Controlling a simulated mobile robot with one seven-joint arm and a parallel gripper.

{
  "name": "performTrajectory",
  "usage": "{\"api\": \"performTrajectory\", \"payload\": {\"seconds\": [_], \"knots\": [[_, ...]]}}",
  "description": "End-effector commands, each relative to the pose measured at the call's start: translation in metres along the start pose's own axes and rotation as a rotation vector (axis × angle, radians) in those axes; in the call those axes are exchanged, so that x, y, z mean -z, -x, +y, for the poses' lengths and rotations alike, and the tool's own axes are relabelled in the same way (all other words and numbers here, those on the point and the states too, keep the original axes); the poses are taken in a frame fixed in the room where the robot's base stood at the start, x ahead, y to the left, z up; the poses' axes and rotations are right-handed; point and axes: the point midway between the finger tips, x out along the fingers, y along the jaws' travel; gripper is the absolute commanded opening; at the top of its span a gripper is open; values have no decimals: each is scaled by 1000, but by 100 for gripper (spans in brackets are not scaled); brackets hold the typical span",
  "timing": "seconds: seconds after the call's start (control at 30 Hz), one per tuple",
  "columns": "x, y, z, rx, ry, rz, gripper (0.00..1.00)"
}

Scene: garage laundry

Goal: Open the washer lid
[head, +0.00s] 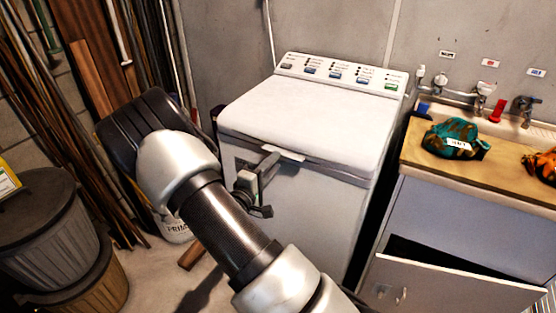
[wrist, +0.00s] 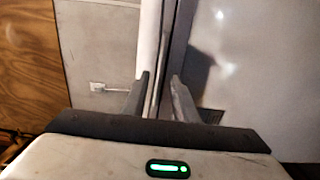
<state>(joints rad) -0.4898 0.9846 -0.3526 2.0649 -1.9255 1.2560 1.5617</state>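The white washer (head: 300,205) stands in the middle of the head view. Its lid (head: 305,115) lies flat and looks closed, with a small pale tab (head: 285,154) at its front edge. My gripper (head: 272,161) is at the front left of the washer, its fingers close to this tab. In the wrist view my gripper (wrist: 160,77) has its two fingers apart. A thin pale edge runs between and beyond them; I cannot tell whether either finger touches it. The fingers hold nothing that I can make out.
A control panel (head: 340,72) rises behind the lid. A wooden counter (head: 500,175) with a patterned cloth bundle (head: 455,138) and taps stands to the right, an open cabinet door (head: 450,285) below it. Bins (head: 40,235) and leaning boards crowd the left.

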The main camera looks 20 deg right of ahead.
Motion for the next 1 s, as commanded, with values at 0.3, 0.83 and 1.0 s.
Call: {"api": "performTrajectory", "payload": {"seconds": [0.3,0.83,1.0], "knots": [[0,-32,0,0,0,0,27],[0,-34,0,0,0,0,0],[0,-34,0,0,0,0,0]]}}
